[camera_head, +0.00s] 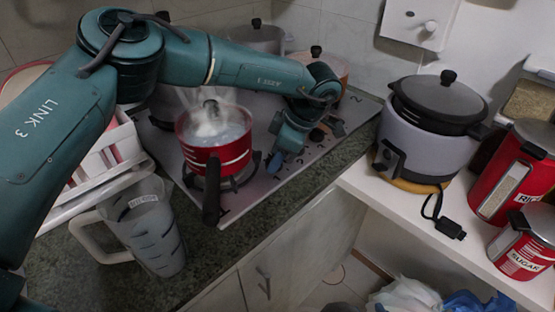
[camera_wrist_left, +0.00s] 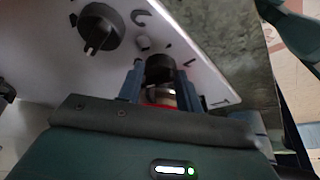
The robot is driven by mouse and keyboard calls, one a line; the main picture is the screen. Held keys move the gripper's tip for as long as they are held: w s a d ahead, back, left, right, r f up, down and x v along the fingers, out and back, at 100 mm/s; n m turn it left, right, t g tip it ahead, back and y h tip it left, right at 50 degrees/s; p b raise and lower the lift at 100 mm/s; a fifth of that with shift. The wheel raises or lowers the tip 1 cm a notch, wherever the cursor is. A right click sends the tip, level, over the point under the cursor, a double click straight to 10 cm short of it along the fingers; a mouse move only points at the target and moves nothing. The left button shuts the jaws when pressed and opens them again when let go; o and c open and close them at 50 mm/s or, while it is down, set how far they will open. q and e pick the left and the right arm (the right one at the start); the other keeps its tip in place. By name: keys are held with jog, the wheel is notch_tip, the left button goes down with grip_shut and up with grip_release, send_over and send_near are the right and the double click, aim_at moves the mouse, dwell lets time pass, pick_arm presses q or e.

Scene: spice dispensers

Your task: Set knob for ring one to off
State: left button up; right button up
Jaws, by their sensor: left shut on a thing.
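The white stove panel (camera_head: 262,190) carries dark round knobs along its right side. My left gripper (camera_head: 277,160) reaches down to it from above, right of the red pot. In the left wrist view, my left gripper (camera_wrist_left: 158,82) is shut on a dark knob (camera_wrist_left: 159,66), with one finger on either side. The fingers hide part of this knob, and I cannot read its setting. A second black knob (camera_wrist_left: 99,29) with a raised grip bar sits to its upper left, apart from the gripper. Another knob (camera_head: 317,134) shows beyond the gripper in the head view. My right gripper is not in view.
A steaming red pot (camera_head: 216,140) stands on a burner, its dark handle (camera_head: 211,190) pointing toward the front. A clear measuring jug (camera_head: 148,232) stands front left. A rice cooker (camera_head: 428,130) and red canisters (camera_head: 512,172) stand on the right shelf.

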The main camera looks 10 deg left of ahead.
pick_arm(q)
jog(key=shift+w+n+g+b, duration=0.1)
jog(key=shift+n+g+b, duration=0.25)
jog(key=shift+n, duration=0.85)
pick_arm(e)
jog(key=shift+w+d+f, duration=0.1)
jog(key=shift+w+f, duration=0.05)
jog(key=shift+f, duration=0.05)
jog(key=shift+m, duration=0.3)
pick_arm(q)
jog(key=o, duration=1)
jog(key=v, duration=1.3)
jog(key=shift+w+b, duration=0.15)
jog(key=shift+b, duration=0.2)
pick_arm(e)
jog(key=shift+f, duration=0.1)
pick_arm(q)
jog(key=shift+a+r, duration=0.1)
pick_arm(e)
jog(key=shift+f, duration=0.15)
